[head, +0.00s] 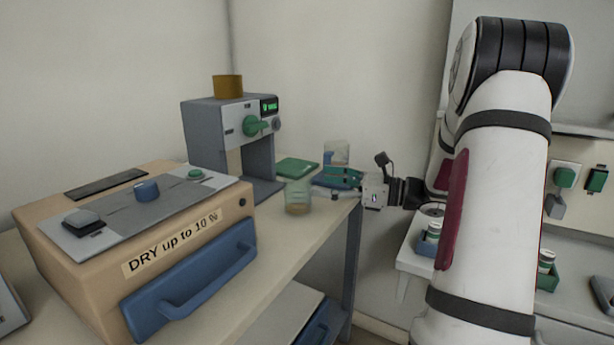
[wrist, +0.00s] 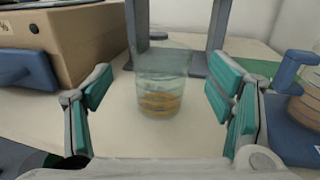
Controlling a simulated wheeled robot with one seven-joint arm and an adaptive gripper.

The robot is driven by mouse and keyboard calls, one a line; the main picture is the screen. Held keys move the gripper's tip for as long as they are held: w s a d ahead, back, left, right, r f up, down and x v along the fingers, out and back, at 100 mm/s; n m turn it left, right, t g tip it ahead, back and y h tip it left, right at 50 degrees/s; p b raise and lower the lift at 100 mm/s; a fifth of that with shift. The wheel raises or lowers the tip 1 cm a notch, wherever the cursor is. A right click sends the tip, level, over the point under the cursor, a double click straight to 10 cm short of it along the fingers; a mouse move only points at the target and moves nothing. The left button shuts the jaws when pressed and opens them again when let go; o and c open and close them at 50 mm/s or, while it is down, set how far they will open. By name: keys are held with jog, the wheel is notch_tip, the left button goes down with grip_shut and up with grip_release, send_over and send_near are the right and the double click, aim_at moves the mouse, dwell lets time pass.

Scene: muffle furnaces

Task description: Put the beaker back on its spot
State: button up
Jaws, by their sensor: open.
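The beaker (head: 298,196) is clear glass with a brownish content in its lower part. It stands upright on the bench top, near the front edge and beside the grey stand. In the wrist view the beaker (wrist: 162,75) is centred ahead, between the two teal-padded fingers. My gripper (head: 326,188) comes from the right and is open, with gaps between both fingers and the beaker; it also shows in the wrist view (wrist: 158,95). A flat green square (head: 297,167) lies on the bench behind the beaker; I cannot tell whether it is the beaker's spot.
A grey stand (head: 228,117) with a green knob rises behind the beaker. A tan box (head: 160,262) labelled "DRY up to 10 %" with a blue handle fills the left. A glass vessel (head: 337,152) stands behind my gripper. In the wrist view a blue-handled object (wrist: 290,125) is close on the right.

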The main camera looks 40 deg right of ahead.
jog(key=v, duration=0.5)
jog(key=a+n+g, duration=0.1)
jog(key=a, duration=0.1)
jog(key=a+r+n+y, duration=0.1)
jog(key=a, duration=0.1)
jog(key=w+a+n+g+p, duration=0.1)
jog(key=a, duration=0.2)
jog(key=shift+r+g, duration=0.3)
jog(key=s+a+n+g, duration=0.3)
jog(key=a+n, duration=0.1)
jog(key=a, duration=0.3)
jog(key=s+a+r+n+g, duration=0.1)
jog(key=s+a+n+g, duration=0.25)
jog(key=a, duration=0.45)
jog(key=s+a+n+g, duration=0.2)
jog(key=a+n+g, duration=0.2)
jog(key=a, duration=0.3)
jog(key=s+a+f+n+g+h, duration=0.1)
jog(key=s+a+n+h, duration=0.15)
jog(key=s, duration=0.25)
jog(key=s+a+n+g+h, duration=0.2)
jog(key=s+a+n, duration=0.1)
jog(key=s+n, duration=0.15)
jog(key=s+d+f+n+t+h, duration=0.1)
jog(key=s+d+f+n+h, duration=0.2)
jog(key=s+n+h, duration=0.3)
jog(key=s+n, duration=0.2)
jog(key=s, duration=0.2)
jog(key=shift+s+d, duration=0.2)
jog(key=shift+s, duration=0.15)
